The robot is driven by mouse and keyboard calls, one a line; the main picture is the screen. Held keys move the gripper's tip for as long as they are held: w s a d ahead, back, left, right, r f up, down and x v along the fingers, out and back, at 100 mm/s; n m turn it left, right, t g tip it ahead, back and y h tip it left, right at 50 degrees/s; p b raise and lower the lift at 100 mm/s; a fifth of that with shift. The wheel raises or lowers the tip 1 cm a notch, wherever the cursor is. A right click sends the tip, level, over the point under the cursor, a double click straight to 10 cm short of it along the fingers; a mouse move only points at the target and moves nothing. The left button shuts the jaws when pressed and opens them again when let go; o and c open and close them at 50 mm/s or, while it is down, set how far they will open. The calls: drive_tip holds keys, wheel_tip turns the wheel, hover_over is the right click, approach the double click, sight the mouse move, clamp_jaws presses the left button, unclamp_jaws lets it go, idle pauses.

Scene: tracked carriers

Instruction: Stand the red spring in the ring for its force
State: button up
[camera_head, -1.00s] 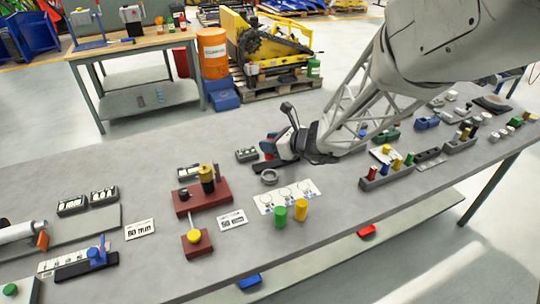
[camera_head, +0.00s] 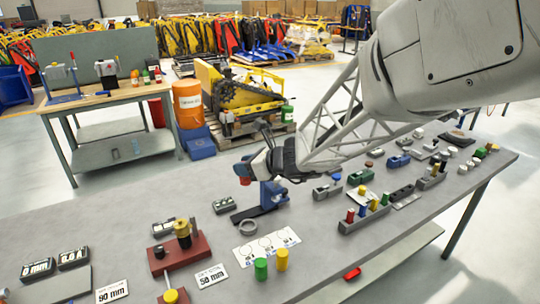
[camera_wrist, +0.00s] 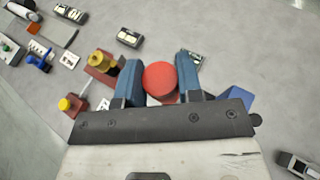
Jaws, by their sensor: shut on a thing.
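The red spring (camera_wrist: 160,78) shows in the wrist view as a round red end between the two blue fingers of my gripper (camera_wrist: 159,80), which is shut on it. In the head view the red spring (camera_head: 244,181) hangs below the tip of my gripper (camera_head: 246,172), above the table and left of a blue stand on a black base. A white card (camera_head: 242,253) with several printed rings lies in front of my gripper. A green spring (camera_head: 261,269) and a yellow spring (camera_head: 282,260) stand upright at its front edge.
A loose grey ring (camera_head: 248,227) lies behind the card. The blue stand (camera_head: 272,193) is close to my gripper. A rack of coloured cylinders (camera_head: 365,222) is to the right.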

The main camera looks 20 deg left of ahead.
idle(0.3)
drive_tip(key=shift+s+d+f, duration=0.1)
drive_tip(key=shift+d+f, duration=0.2)
drive_tip(key=shift+f, duration=0.15)
drive_tip(key=s+d+f+n+g, duration=0.3)
drive_tip(key=d+f+n+g, duration=0.1)
drive_tip(key=d+f+g, duration=0.1)
wheel_tip(320, 180, down, 2)
drive_tip(key=shift+s+d+f, duration=0.25)
drive_tip(key=shift+d, duration=0.3)
wheel_tip(320, 180, down, 6)
drive_tip(key=shift+f, duration=0.15)
drive_tip(key=shift+f, duration=1.85)
